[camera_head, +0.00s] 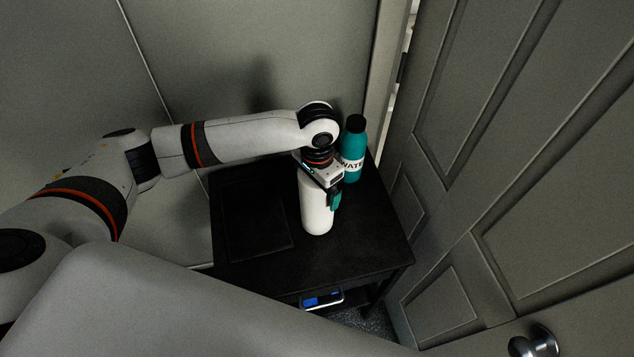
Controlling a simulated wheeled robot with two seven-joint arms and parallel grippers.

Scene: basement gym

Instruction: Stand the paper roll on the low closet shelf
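The white paper roll (317,214) is upright over the black table (345,259), near its middle right. The other fingertip and the roll's top are hidden by the gripper and wrist. I cannot tell whether the roll's base touches the tabletop. A low shelf lies under the tabletop, mostly hidden; a small blue and dark object (322,299) shows there at the front. My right gripper is not in view.
A teal water bottle (354,148) with a black cap stands just behind and right of the roll. The table's left half is bare. A grey panelled door (480,150) with a metal handle (534,343) stands close on the right. Grey walls are behind and left.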

